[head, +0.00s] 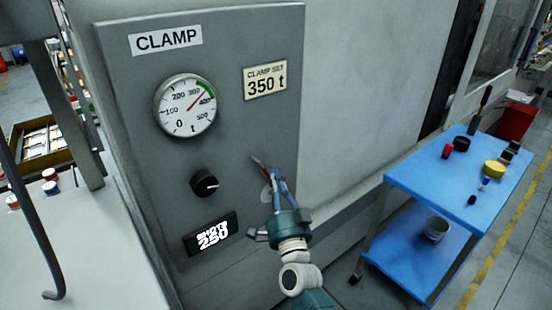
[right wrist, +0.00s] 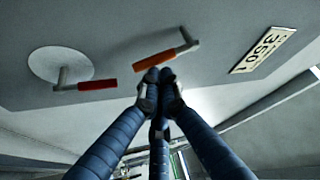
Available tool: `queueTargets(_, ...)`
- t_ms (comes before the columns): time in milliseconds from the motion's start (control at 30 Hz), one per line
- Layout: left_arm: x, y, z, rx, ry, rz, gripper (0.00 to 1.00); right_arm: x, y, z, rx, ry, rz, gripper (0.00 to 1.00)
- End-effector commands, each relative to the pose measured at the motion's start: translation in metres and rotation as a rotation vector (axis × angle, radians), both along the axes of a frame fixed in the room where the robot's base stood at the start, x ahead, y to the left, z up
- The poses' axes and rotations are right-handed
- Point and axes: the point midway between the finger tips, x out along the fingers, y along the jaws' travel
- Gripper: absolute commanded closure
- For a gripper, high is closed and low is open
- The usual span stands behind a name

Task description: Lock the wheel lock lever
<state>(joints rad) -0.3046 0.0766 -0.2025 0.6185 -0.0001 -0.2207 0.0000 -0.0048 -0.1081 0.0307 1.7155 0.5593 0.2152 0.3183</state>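Two levers with red handles show in the right wrist view. One lever (right wrist: 85,85) sits at the left on a pale round disc (right wrist: 61,64); the other lever (right wrist: 160,60) is at the centre, its handle slanting up to a grey pivot. Which one is the wheel lock lever I cannot tell. My left gripper is out of view.
The grey clamp panel (head: 125,80) carries a gauge (head: 186,105), a black knob (head: 204,183), a display (head: 211,234) and a "350 t" plate (head: 265,80). A blue cart (head: 425,180) with small items stands to the right. Some floor shows between panel and cart.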

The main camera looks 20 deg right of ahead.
Motion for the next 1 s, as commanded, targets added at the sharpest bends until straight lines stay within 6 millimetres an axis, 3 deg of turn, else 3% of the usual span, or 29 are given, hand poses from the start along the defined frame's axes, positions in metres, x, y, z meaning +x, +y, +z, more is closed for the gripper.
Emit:
queueTargets(267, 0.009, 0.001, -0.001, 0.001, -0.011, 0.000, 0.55, -0.002, 0.009, -0.008, -0.001, 0.004, 0.002, 1.00)
queueTargets(1000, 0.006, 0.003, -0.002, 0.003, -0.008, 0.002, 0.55, -0.004, 0.015, -0.009, -0.001, 0.002, 0.002, 1.00)
